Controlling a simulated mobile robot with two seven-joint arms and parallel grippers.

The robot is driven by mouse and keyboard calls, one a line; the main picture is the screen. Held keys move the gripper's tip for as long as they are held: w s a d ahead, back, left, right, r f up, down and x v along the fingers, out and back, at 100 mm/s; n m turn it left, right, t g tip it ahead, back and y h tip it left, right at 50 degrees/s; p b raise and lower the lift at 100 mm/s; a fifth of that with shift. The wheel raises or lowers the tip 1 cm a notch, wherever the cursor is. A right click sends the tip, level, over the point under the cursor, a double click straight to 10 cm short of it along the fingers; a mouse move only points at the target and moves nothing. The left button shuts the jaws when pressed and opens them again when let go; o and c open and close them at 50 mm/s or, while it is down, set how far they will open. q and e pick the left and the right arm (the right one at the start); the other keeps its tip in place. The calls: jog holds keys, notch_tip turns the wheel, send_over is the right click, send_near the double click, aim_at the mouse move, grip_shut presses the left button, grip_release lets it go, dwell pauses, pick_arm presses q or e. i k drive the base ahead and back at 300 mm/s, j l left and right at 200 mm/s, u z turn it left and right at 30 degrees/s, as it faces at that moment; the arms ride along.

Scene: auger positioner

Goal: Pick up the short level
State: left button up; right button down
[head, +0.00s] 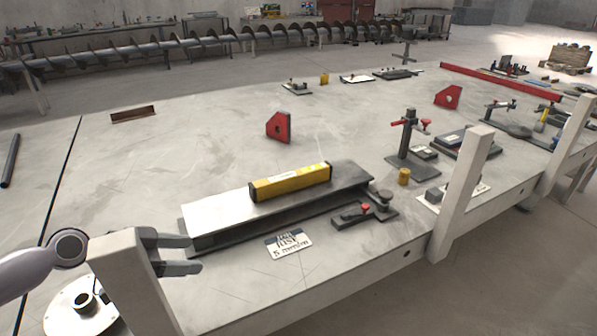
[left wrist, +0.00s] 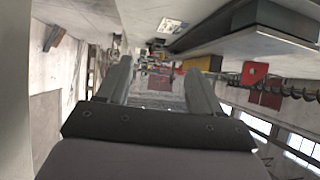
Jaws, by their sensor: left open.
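The short level (head: 290,182) is a yellow bar with dark ends. It lies on top of a grey steel beam (head: 225,213) near the front of the table. My left gripper (head: 192,254) is at the near left end of the beam, open and empty, its fingers pointing right. It is apart from the level, which is farther right and higher. In the left wrist view both fingers (left wrist: 157,82) are spread with nothing between them. The level's yellow end (left wrist: 200,64) shows small beyond them, partly hidden by the beam. My right gripper is not in view.
A white card (head: 288,243) lies in front of the beam. A clamp with a red knob (head: 364,210) sits at the beam's right end. White posts (head: 463,190) rise along the table's front edge. Red magnet squares (head: 278,126) stand behind. The table's left middle is mostly clear.

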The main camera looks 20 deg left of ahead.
aim_at(264, 189)
jog(key=i, duration=1.05)
